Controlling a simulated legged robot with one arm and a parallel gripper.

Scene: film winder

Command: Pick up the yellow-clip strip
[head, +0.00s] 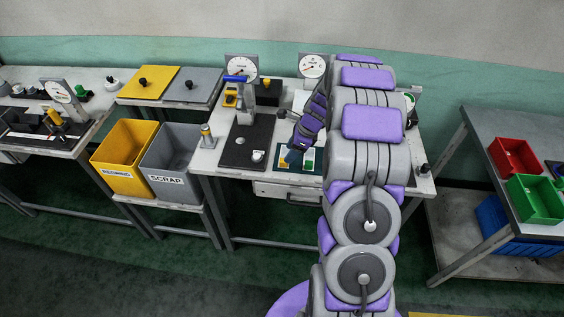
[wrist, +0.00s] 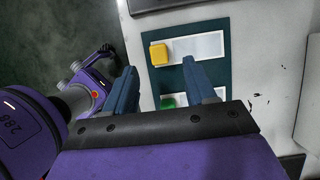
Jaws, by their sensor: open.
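The yellow-clip strip (wrist: 197,47) is a pale strip with a yellow block clip (wrist: 158,54) at its left end in the wrist view. It lies flat on a dark teal mat (wrist: 217,82). My gripper (wrist: 160,66) is open with blue fingers, apart on either side of the space near the yellow clip. Nothing is held between them. A green clip (wrist: 167,101) on a second strip lies lower, partly hidden by a finger. In the head view my gripper (head: 294,157) is over the mat, hiding part of it, and the strips are small there.
A black press base (head: 247,140) with a lever stands left of the mat on the bench. A yellow bin (head: 124,157) and a grey scrap bin (head: 172,155) stand further left. Red (head: 515,154) and green (head: 537,199) trays are on the right table.

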